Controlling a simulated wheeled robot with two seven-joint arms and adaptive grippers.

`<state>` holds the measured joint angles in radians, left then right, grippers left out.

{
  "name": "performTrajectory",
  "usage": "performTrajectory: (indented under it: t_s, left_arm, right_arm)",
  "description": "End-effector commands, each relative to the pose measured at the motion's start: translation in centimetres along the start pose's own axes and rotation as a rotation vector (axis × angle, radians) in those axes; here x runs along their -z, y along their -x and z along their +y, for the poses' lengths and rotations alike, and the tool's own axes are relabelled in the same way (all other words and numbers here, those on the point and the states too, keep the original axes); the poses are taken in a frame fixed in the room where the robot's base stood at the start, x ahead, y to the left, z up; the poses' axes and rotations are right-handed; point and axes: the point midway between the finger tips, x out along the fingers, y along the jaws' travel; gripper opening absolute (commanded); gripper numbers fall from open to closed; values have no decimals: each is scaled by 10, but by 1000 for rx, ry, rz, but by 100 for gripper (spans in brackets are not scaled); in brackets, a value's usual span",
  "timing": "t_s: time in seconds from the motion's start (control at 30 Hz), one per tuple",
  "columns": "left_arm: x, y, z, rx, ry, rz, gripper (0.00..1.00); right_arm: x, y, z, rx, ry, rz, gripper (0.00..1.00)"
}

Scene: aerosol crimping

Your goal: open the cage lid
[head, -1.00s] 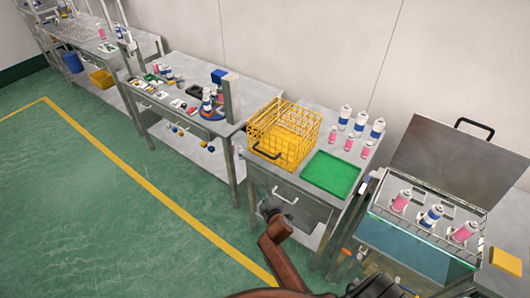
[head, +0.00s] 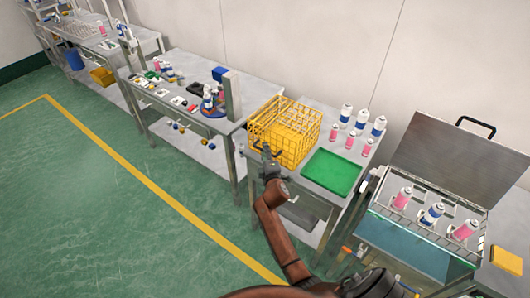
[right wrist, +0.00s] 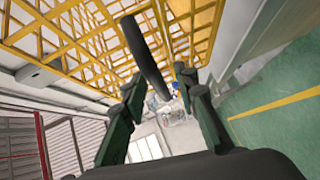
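The yellow wire cage (head: 290,130) stands on a steel table beside the green tray. Its black handle is on the near side, low at the front left, and it shows large in the right wrist view (right wrist: 148,58). My right gripper (head: 267,156) is at this handle. In the right wrist view my right gripper (right wrist: 158,82) has its fingers apart, with the handle bar between them; it does not look clamped. The wire mesh (right wrist: 75,50) fills the upper part of that view. The lid's edge is hard to make out through the mesh. My left gripper is not in view.
The green tray (head: 332,173) lies right of the cage, with several spray cans (head: 361,121) behind it. A water bath with a raised steel lid (head: 445,155) stands at right. A cluttered bench (head: 190,95) is at left. Green floor is free in front.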

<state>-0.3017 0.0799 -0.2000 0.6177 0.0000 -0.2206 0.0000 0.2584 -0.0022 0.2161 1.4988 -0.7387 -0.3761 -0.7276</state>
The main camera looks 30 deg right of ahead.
Motion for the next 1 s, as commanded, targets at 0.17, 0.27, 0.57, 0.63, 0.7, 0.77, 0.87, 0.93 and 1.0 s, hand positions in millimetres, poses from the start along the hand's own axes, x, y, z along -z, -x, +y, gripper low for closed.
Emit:
performTrajectory:
  t_s: [0.17,0.27,0.57,0.63,0.7,0.77,0.87,0.93,1.0]
  left_arm:
    - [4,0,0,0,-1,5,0]
    - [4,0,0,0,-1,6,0]
    - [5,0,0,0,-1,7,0]
    - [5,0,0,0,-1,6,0]
    - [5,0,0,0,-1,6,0]
    - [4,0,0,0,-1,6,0]
    - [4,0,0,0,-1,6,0]
    - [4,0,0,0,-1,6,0]
    - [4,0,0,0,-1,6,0]
  right_arm:
    - [0,-1,0,0,0,0,27]
    - [0,0,0,0,0,0,25]
    - [0,0,0,1,0,0,4]
    - [0,0,-1,1,0,0,0]
    - [0,0,-1,1,0,0,0]
    - [0,0,-1,1,0,0,0]
    - [0,0,-1,2,0,0,0]
    - [0,0,-1,2,0,0,0]
    - [0,0,-1,2,0,0,0]
